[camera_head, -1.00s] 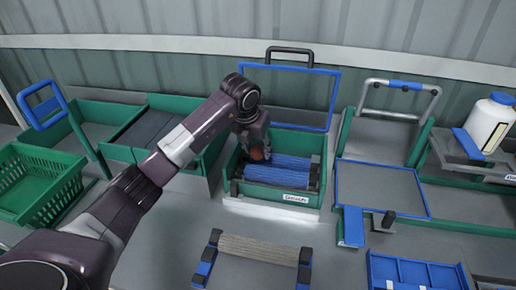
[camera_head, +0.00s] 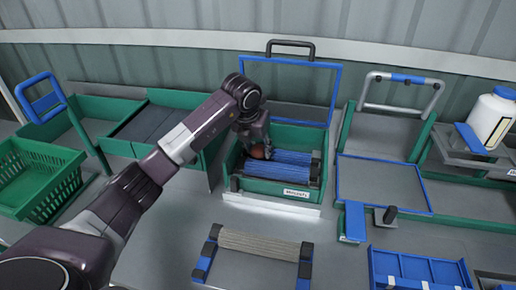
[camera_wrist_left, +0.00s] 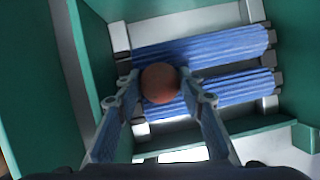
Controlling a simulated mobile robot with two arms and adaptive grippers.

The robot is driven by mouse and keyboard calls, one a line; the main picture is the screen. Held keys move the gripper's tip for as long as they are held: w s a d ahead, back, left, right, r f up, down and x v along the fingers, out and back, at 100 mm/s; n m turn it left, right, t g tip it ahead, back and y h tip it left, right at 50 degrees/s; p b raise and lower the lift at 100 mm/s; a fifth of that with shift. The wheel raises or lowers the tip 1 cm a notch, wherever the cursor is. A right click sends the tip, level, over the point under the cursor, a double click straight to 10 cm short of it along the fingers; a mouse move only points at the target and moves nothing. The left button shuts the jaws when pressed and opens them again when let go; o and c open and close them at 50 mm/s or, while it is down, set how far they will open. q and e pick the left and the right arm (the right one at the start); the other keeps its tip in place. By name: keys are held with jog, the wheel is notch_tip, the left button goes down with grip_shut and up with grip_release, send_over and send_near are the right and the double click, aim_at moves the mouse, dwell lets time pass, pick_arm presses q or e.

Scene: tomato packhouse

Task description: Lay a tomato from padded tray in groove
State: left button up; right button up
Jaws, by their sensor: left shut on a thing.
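My left gripper (camera_head: 260,150) is shut on a reddish-brown tomato (camera_head: 258,152). It holds the tomato at the left part of two blue rollers (camera_head: 292,160) inside a green box. In the left wrist view the tomato (camera_wrist_left: 160,83) sits between the two fingertips, over the gap between the blue rollers (camera_wrist_left: 205,50), which form a groove. I cannot tell whether it touches them. The likely padded tray is the green tray with a dark lining (camera_head: 160,128) left of the box; no tomato shows in it. My right gripper is not in view.
A green basket (camera_head: 40,178) stands at the far left. A grey roller stand (camera_head: 258,244) is in front. A blue-rimmed tray (camera_head: 380,185) and white bottle (camera_head: 490,120) are to the right.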

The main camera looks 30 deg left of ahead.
pick_arm(q)
jog(key=shift+f, duration=0.3)
jog(key=o, duration=0.9)
jog(key=c, duration=0.3)
jog(key=shift+c, duration=0.2)
jog(key=shift+r, duration=0.15)
jog(key=shift+r+p, duration=2.1)
jog(key=shift+r, duration=1.3)
